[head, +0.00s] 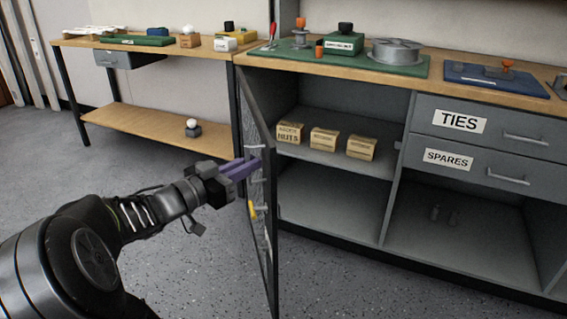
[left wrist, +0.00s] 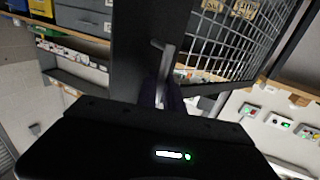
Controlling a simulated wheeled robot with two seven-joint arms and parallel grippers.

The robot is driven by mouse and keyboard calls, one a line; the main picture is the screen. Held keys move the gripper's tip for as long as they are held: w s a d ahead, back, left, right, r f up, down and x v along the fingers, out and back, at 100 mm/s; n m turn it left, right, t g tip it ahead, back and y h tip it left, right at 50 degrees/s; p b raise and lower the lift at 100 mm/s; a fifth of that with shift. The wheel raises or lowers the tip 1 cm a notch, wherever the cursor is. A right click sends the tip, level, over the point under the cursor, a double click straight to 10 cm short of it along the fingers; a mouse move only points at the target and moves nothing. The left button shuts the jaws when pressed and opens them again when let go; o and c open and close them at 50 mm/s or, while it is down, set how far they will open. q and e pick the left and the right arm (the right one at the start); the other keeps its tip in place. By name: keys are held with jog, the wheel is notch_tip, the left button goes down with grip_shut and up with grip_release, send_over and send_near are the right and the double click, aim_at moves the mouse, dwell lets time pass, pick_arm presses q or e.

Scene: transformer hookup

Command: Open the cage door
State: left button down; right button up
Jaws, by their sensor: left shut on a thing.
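The cage door (head: 261,207) is a dark-framed mesh panel that stands swung out from the front of the grey cabinet, seen almost edge-on in the head view. In the left wrist view its mesh (left wrist: 225,45) fills the upper right. My left gripper (head: 250,165), with purple fingers, is shut at the door's edge, on the door handle. The grey handle (left wrist: 163,48) shows in the left wrist view just beyond the gripper; the grip itself is mostly hidden. A yellow piece (head: 252,209) sits on the door below the gripper. My right gripper is not in view.
The open bay behind the door holds several small boxes (head: 325,139) on its shelf (head: 300,157). The worktop (head: 400,72) above carries a green mat with parts. Drawers labelled TIES (head: 462,121) and SPARES (head: 449,158) are at right. Open floor lies in front.

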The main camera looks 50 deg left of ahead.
pick_arm(q)
jog(key=s+a+m+h+b, duration=0.1)
jog(key=s+a+h+b, duration=0.1)
jog(key=s+a+b, duration=0.4)
jog(key=shift+s+a+r+b, duration=0.15)
jog(key=shift+s+a+b, duration=0.25)
jog(key=shift+s, duration=0.85)
jog(key=c, duration=1.5)
grip_release()
jog(key=shift+w+m, duration=0.1)
jog(key=shift+m, duration=0.2)
